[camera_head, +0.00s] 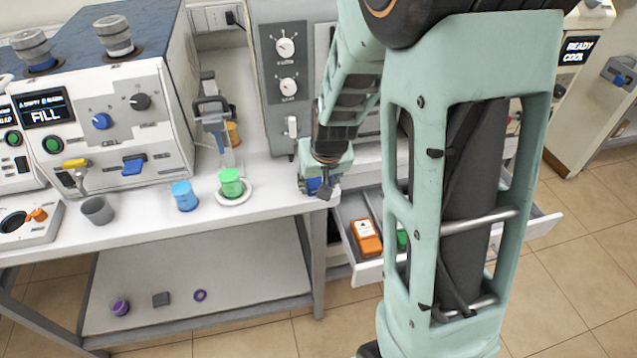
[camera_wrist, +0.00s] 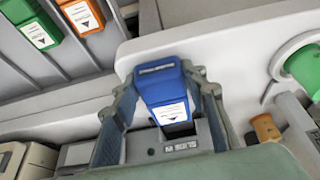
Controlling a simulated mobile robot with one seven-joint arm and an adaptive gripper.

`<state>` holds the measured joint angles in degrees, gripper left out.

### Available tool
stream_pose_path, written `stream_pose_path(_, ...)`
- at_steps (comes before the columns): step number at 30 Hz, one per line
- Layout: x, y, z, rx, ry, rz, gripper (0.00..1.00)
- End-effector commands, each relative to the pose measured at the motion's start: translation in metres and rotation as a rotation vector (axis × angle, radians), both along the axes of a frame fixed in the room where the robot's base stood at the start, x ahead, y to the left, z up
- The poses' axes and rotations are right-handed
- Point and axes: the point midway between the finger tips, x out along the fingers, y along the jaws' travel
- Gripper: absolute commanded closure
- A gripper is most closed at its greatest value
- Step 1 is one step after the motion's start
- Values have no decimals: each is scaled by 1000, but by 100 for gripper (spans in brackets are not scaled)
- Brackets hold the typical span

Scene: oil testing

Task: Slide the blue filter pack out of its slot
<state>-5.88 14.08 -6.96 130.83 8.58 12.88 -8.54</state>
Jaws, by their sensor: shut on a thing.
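The blue filter pack (camera_wrist: 160,85) is between my gripper's two fingers in the wrist view, its white label facing the camera. My gripper (camera_wrist: 168,92) is shut on its sides. In the head view, my gripper (camera_head: 322,180) is at the right end of the white bench, and a bit of the blue pack (camera_head: 314,186) shows in it. A grey part with a small label (camera_wrist: 180,145) lies just beyond the pack's lower end in the wrist view. I cannot tell how much of the pack sits in a slot.
An open drawer (camera_head: 368,272) below and right of my gripper holds an orange pack (camera_head: 366,238) and a green pack (camera_head: 402,237). A green cup (camera_head: 231,183) on a white dish, a blue cup (camera_head: 185,196) and a grey cup (camera_head: 97,210) stand left along the bench.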

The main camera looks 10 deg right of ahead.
Motion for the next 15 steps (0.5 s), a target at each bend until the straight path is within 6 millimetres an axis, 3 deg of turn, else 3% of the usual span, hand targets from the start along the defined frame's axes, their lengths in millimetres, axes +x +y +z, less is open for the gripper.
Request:
stream_pose_path(7,0,0,0,0,-1,0,88)
stream_pose_path(8,0,0,0,0,-1,0,58)
stream_pose_path(13,0,0,0,0,-1,0,40)
stream_pose_path(15,0,0,0,0,-1,0,40)
